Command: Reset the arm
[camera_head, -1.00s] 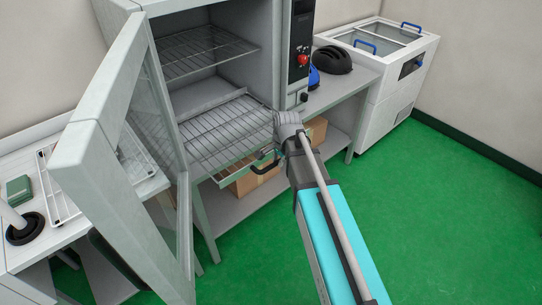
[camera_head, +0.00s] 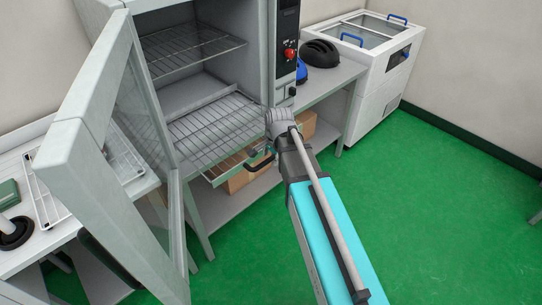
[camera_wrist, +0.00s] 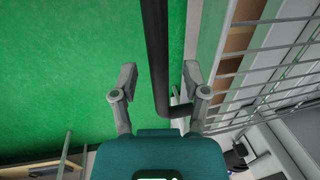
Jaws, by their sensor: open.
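My gripper (camera_wrist: 160,84) is open in the wrist view, its two grey fingers apart. A black handle bar (camera_wrist: 155,45) shows between the fingers; I cannot tell how deep it lies between them. In the head view the arm reaches to the front of the open cabinet, and its wrist hides the fingers. The black handle (camera_head: 260,162) is on the front of a low pulled-out tray (camera_head: 226,173), just left of my wrist. Nothing is seen gripped.
The cabinet door (camera_head: 100,150) stands open at the left. Wire racks (camera_head: 190,50) are inside the cabinet. A cardboard box (camera_head: 245,180) is on the shelf below. A white chest (camera_head: 375,75) with blue handles stands at the back right. Green floor (camera_head: 430,200) is clear at the right.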

